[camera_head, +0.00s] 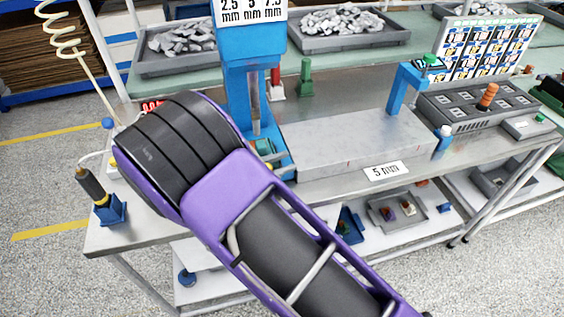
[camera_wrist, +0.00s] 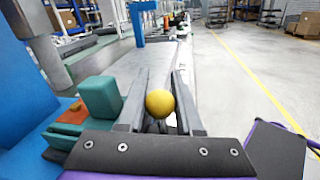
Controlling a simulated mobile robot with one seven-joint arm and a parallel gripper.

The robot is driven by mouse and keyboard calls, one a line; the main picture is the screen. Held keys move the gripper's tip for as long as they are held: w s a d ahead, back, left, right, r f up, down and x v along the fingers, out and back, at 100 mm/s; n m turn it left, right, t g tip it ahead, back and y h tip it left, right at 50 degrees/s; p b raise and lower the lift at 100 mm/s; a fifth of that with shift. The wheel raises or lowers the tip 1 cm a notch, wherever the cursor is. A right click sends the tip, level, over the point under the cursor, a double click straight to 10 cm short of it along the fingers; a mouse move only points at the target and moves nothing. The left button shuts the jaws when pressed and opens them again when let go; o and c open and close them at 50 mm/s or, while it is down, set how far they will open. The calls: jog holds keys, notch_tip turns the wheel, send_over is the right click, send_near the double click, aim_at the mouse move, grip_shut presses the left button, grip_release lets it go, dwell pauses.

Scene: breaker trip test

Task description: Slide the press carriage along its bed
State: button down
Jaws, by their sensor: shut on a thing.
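The blue press (camera_head: 250,90) stands on the bench in the head view, with a grey ram over a small green and yellow part (camera_head: 264,147). The grey slab bed (camera_head: 350,135) runs to its right, with a "5 mm" label. In the wrist view my gripper (camera_wrist: 161,76) is shut on a yellow ball knob (camera_wrist: 160,103), with a finger on each side. A teal block (camera_wrist: 100,97) and an orange-brown piece sit left of the fingers. In the head view my purple and black arm hides the gripper and the knob. How the knob joins the carriage is hidden.
A blue bracket (camera_head: 402,90) stands at the bed's far right end, beside a dark control box (camera_head: 480,107). Trays of metal pieces (camera_head: 335,27) line the back shelf. A black-handled tool in a blue stand (camera_head: 108,208) is at the bench's left corner.

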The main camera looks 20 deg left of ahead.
jog(key=c, duration=0.9)
grip_release()
jog(key=shift+s+a, duration=0.2)
jog(key=shift+a, duration=0.05)
jog(key=shift+o, duration=0.2)
jog(key=b+v, duration=0.1)
jog(key=v, duration=1.6)
jog(key=shift+s, duration=0.2)
jog(key=shift+a, duration=0.1)
